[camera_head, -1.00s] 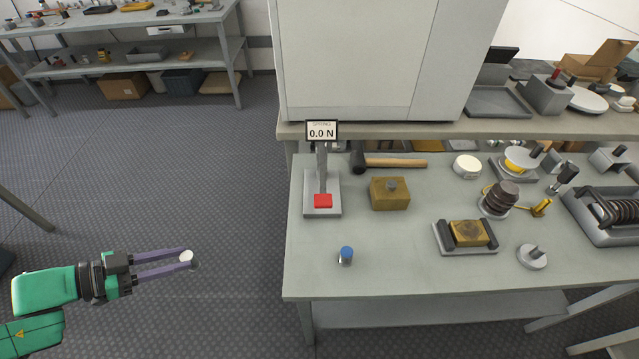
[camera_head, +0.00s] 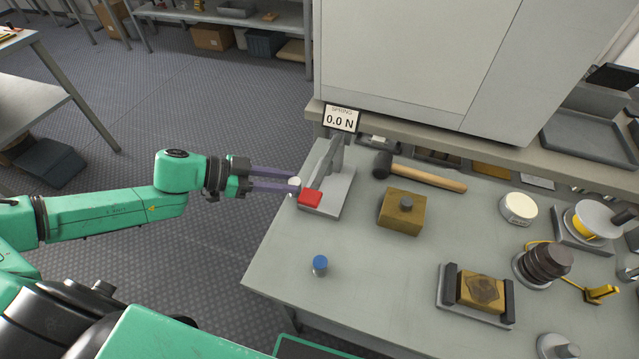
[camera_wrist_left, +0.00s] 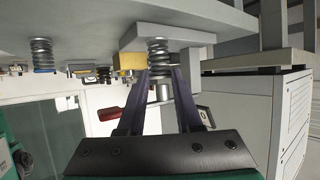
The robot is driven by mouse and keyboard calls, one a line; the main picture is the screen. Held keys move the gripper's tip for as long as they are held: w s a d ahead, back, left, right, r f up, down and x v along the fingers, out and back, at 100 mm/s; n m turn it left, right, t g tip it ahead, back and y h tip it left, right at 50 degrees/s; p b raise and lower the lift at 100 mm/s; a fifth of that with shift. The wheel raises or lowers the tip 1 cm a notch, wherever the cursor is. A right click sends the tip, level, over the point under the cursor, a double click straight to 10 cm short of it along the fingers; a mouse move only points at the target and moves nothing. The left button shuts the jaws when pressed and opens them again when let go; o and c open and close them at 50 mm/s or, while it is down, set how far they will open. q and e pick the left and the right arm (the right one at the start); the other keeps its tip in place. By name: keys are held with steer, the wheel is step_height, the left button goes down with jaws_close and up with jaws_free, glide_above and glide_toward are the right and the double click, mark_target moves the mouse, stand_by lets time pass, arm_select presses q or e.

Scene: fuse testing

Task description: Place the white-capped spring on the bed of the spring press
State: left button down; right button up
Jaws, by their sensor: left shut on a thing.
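My left gripper (camera_head: 294,184) is shut on the white-capped spring (camera_wrist_left: 158,55). In the head view only the white cap (camera_head: 295,181) shows clearly at the fingertips. The spring press (camera_head: 340,190) stands at the table's back left corner, with a grey bed, a red part (camera_head: 310,198) and a display (camera_head: 341,118) reading 0.0 N. The held spring is at the left edge of the press, beside the red part. In the upside-down wrist view, the coil is close to the grey bed (camera_wrist_left: 190,35); I cannot tell whether they touch. My right gripper is not in view.
A blue-capped spring (camera_head: 320,265) stands on the table in front of the press. A brass block (camera_head: 402,212) and a hammer (camera_head: 425,177) lie to the right. A large cabinet (camera_head: 410,60) stands behind. The front middle of the table is clear.

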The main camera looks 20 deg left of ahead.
arm_select(q)
steer(key=shift+w+d+r, duration=0.15)
steer(key=shift+w+d, duration=0.25)
steer(key=shift+d, duration=0.2)
steer(key=shift+w+d+r, duration=0.15)
steer(key=shift+w+d, duration=0.2)
steer(key=shift+d, duration=0.25)
steer(key=d, duration=0.1)
steer(key=w+d+p, duration=0.1)
steer(key=d, duration=0.1)
steer(key=w+d+p, duration=0.1)
steer(key=shift+w+d+f, duration=0.1)
steer(key=shift+d+f, duration=0.05)
steer(key=shift+f, duration=0.4)
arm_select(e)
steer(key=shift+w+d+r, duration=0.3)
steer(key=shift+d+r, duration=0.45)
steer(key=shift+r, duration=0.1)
arm_select(q)
steer(key=c, duration=0.6)
jaws_free()
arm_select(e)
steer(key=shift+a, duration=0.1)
